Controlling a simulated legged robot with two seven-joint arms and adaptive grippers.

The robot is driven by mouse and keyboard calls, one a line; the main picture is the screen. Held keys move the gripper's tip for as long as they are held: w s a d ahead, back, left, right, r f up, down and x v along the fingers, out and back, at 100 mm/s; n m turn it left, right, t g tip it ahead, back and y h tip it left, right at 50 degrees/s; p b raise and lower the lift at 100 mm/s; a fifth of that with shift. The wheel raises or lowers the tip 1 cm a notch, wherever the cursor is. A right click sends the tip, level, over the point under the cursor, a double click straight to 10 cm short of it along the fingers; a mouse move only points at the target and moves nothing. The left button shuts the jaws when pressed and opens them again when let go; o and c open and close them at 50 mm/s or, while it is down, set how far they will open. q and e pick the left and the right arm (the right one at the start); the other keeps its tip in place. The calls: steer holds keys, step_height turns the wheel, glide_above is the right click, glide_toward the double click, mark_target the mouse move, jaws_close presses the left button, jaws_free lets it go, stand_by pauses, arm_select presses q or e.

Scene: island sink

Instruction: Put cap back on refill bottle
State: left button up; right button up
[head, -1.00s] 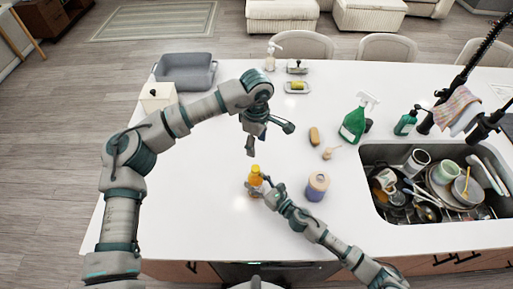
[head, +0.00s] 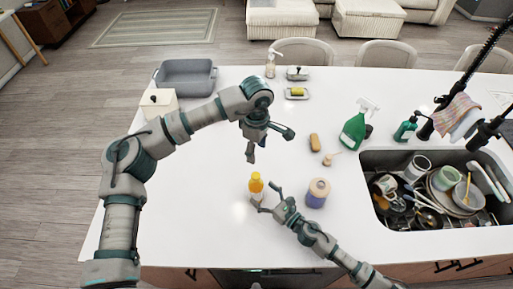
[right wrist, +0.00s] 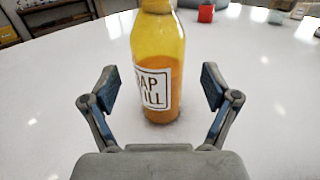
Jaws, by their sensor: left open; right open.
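The refill bottle (head: 256,187) stands upright on the white counter, with orange liquid and a white label. In the right wrist view the bottle (right wrist: 157,65) stands ahead, between the spread finger lines; its top is cut off. My right gripper (head: 268,198) is open and empty, just to the lower right of the bottle in the head view, apart from it. My left gripper (head: 268,145) is open and empty, above the counter and higher in the picture than the bottle. I cannot make out a separate cap; whether one sits on the bottle is too small to tell.
A purple-labelled jar (head: 317,193) stands close to the right of my right gripper. The sink (head: 370,155) is full of dishes. The counter left of the bottle is clear.

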steer(key=v, duration=0.8)
steer(key=shift+s+d, duration=0.1)
steer(key=shift+d, duration=0.15)
